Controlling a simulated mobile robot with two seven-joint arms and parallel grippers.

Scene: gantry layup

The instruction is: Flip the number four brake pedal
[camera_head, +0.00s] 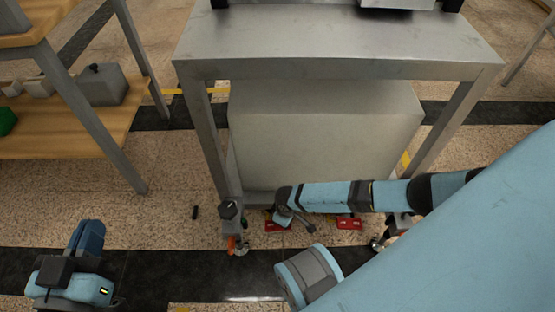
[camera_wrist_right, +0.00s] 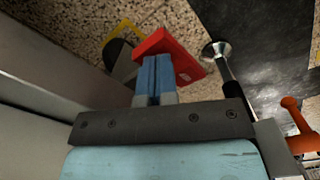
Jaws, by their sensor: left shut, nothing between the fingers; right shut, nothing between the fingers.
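Two red pedal-like pieces show low under the metal table in the head view, a left one (camera_head: 277,226) and a right one (camera_head: 349,223). No number is readable, so I cannot tell which is number four. My right arm reaches in from the right to the left red piece. In the right wrist view my right gripper (camera_wrist_right: 156,76) is shut and empty, its fingertips overlapping a red piece (camera_wrist_right: 165,45); I cannot tell whether they touch. My left gripper (camera_head: 90,232) is shut and empty at the lower left, well away from the table.
A metal table (camera_head: 340,42) stands over a large grey box (camera_head: 325,125). An orange part (camera_head: 231,243) sits by its left leg; another orange part (camera_wrist_right: 300,125) shows in the right wrist view. A wooden shelf (camera_head: 70,140) stands at left. The floor between shelf and table is mostly clear.

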